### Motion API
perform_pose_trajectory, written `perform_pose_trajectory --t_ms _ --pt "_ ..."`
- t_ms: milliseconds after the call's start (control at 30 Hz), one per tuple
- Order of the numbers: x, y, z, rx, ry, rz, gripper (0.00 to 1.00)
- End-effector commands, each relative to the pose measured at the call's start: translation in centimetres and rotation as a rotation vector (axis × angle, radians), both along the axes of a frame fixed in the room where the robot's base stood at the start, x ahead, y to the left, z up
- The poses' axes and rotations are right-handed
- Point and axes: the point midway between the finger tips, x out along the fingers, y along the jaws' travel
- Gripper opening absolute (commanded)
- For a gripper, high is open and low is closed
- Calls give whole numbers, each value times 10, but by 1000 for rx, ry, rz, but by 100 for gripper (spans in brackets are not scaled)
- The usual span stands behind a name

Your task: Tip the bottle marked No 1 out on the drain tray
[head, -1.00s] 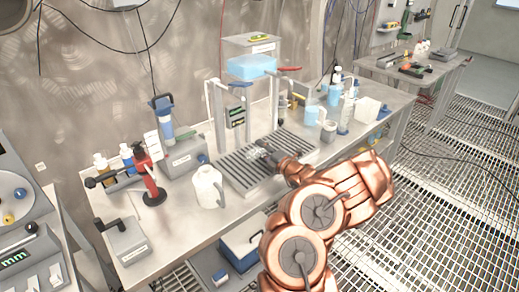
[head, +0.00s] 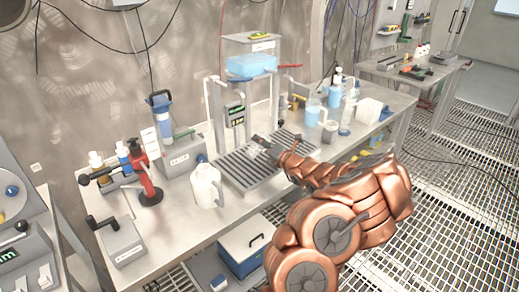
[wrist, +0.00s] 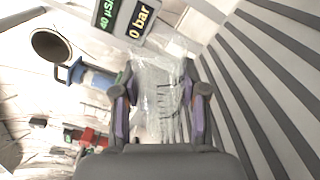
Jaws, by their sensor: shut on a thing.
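My gripper (head: 271,148) is over the drain tray (head: 236,168), a grey slatted tray on the bench in the head view. In the wrist view, my gripper (wrist: 162,96) is shut on a clear, see-through bottle (wrist: 161,72), with one dark finger on each side. Against the turned displays behind it, the bottle looks tipped well over towards its side. I cannot read a No 1 mark on it, nor tell if liquid is in it or running out. The tray's slats (wrist: 262,70) fill the right of the wrist view. The bottle barely shows in the head view.
A white jug (head: 206,188) stands close left of the tray. A stand with a blue tank (head: 251,66) rises behind it. Bottles and beakers (head: 313,112) stand to the right. The front bench strip is mostly clear.

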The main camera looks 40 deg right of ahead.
Motion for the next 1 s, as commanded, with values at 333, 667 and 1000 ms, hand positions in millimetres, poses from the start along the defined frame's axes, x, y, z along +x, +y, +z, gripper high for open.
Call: perform_pose_trajectory --t_ms 333,667,1000 --pt "0 0 0 -15 -1 1 0" --pt "0 -1 2 -179 2 0 0" --pt "0 -2 8 -350 4 1 0"
